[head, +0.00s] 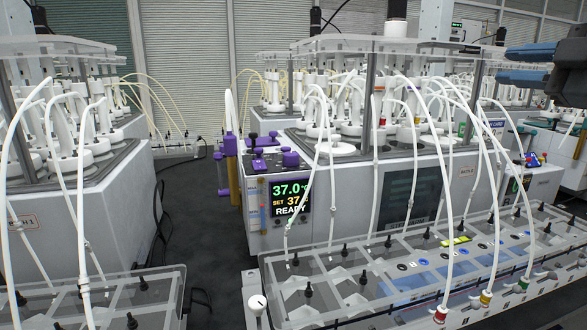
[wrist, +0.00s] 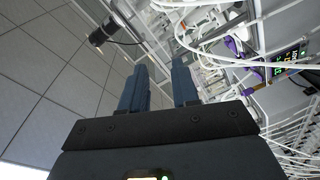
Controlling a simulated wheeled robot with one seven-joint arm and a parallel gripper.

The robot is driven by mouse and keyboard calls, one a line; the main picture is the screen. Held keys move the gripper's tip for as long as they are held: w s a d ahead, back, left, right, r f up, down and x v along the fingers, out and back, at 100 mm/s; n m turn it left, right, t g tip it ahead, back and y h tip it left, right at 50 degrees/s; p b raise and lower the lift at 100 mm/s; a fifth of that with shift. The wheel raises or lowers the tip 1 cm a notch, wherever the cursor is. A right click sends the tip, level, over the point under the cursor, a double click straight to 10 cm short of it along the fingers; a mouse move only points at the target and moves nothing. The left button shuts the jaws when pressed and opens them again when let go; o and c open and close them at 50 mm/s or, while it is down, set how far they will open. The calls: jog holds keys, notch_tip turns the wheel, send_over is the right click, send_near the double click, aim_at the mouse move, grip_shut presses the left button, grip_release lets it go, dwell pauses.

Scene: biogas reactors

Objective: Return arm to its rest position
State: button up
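My gripper (wrist: 160,66) shows in the wrist view as two blue fingers standing apart with nothing between them. It is open and empty. In the head view my gripper (head: 512,62) is raised at the upper right edge, with its blue fingers pointing left. It appears in front of the right end of the central reactor unit (head: 345,190), above the benchtop level. The rest of my arm is out of view there.
The central unit has a lit display (head: 290,199) reading 37.0 and READY. White tubes arch down to a clear-topped rack (head: 335,260) in front. Another reactor unit (head: 70,205) stands at left.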

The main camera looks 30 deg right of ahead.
jog(key=w+a+f+m+t+h, duration=0.1)
jog(key=w+a+f+m, duration=0.25)
jog(key=f, duration=0.45)
jog(key=w+a+f+m+t, duration=0.1)
jog(key=w+a+f+m, duration=0.1)
jog(key=a+f+m, duration=0.4)
jog(key=s+a+f+m, duration=0.1)
jog(key=a+f, duration=0.1)
jog(key=f, duration=0.3)
jog(key=s+a+f+m+g, duration=0.1)
jog(key=a+f, duration=0.2)
jog(key=f, duration=0.1)
jog(key=a+f+m+g+h, duration=0.1)
jog(key=a+f, duration=0.1)
jog(key=f, duration=0.3)
jog(key=shift+s+a+f+m, duration=0.35)
jog(key=shift+s+a, duration=0.05)
jog(key=s+a+f+m+g+y, duration=0.1)
jog(key=s+a+f+g, duration=0.1)
jog(key=s+a+f, duration=0.95)
jog(key=s+a+n+y, duration=0.2)
jog(key=s+a+y, duration=0.1)
jog(key=s, duration=1.3)
jog(key=shift+s+a+r+n+g, duration=0.2)
jog(key=shift+s+n+g, duration=0.1)
jog(key=shift+s, duration=0.1)
